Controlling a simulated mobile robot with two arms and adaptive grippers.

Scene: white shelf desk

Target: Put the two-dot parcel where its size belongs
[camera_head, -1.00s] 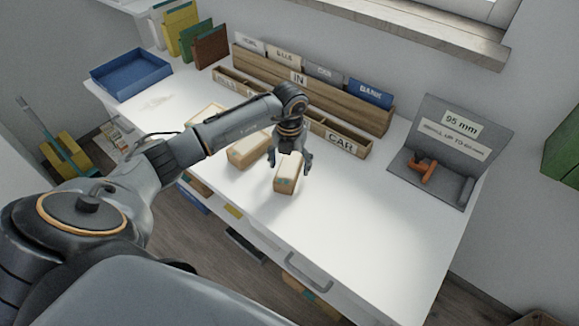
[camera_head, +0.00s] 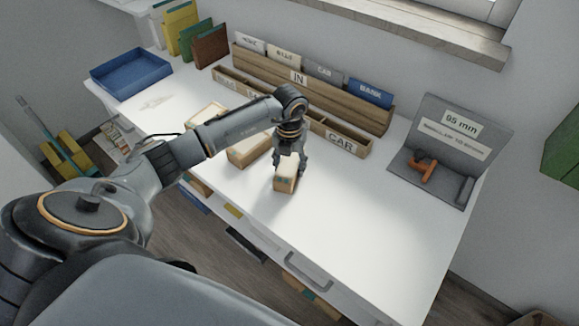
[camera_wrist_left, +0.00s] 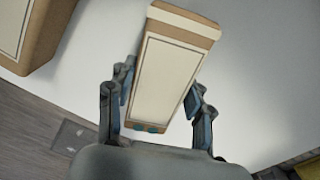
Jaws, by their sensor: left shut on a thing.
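The small parcel (camera_head: 285,183) is brown with a cream top and stands on the white desk near its front edge. Two teal dots show on its near end in the left wrist view (camera_wrist_left: 168,75). My left gripper (camera_head: 290,163) is shut on this parcel, one finger on each long side. The parcel's underside is hidden. A second parcel (camera_head: 245,153) lies just left of it, partly behind my arm. A third parcel (camera_head: 205,114) is farther left. My right gripper is not in view.
A wooden sorter (camera_head: 330,100) with labelled cards stands at the back, with a low labelled rack (camera_head: 343,140) in front. A blue tray (camera_head: 130,75) is at back left. A grey board (camera_head: 440,150) reading "95 mm" holds an orange tool (camera_head: 422,168). The desk's front right is clear.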

